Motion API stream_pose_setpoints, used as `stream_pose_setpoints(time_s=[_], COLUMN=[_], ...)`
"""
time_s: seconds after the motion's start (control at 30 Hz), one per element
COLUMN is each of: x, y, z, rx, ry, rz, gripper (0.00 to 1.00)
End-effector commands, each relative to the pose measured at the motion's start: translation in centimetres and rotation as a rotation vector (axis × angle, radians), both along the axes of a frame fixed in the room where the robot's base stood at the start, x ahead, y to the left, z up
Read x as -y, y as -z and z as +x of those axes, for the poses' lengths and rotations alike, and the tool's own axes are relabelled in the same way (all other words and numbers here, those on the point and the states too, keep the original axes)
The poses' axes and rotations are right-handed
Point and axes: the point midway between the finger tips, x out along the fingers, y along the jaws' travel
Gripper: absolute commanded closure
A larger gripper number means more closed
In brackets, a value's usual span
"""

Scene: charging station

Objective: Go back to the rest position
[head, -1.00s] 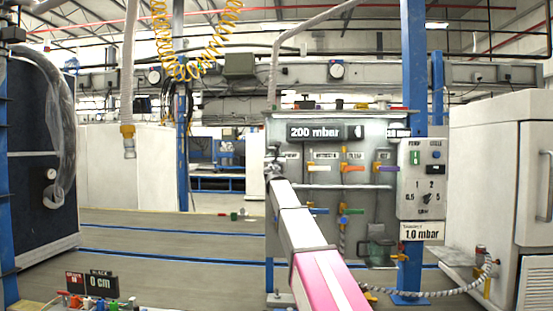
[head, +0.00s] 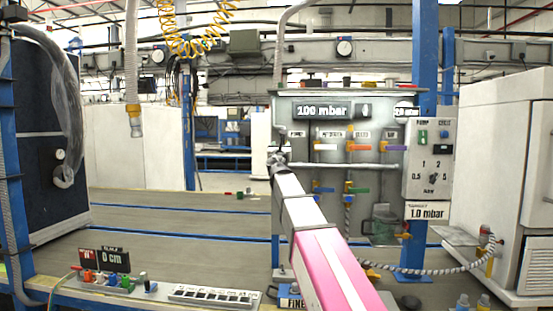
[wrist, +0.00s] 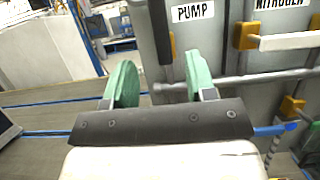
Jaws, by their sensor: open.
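My gripper (wrist: 158,85) shows in the wrist view with its two green fingers apart and nothing between them. Behind it stands the grey valve panel (head: 380,112), with the label PUMP (wrist: 193,12) just above the right finger. In the head view my pink and white arm reaches up from the bottom to the panel's left edge; the gripper (head: 277,158) is small there. The panel's display (head: 322,111) reads 100 mbar. I cannot tell whether a finger touches the panel.
A control box (head: 428,158) with a dial hangs on the blue post. A corrugated hose (head: 410,269) runs to the right. A bench with coloured valves (head: 110,279) and a 0 cm display (head: 112,258) stands at front left.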

Motion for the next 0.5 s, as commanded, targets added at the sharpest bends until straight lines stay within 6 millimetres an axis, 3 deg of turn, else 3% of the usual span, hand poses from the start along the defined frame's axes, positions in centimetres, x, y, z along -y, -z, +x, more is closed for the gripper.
stream_pose_setpoints(time_s=[0.17, 0.5], x=[2.0, 8.4], y=[4.8, 23.2], z=[-0.4, -3.7], rx=[-0.029, -0.101], ry=[0.0, 0.113], rz=[0.198, 0.963], gripper=[0.49, 0.49])
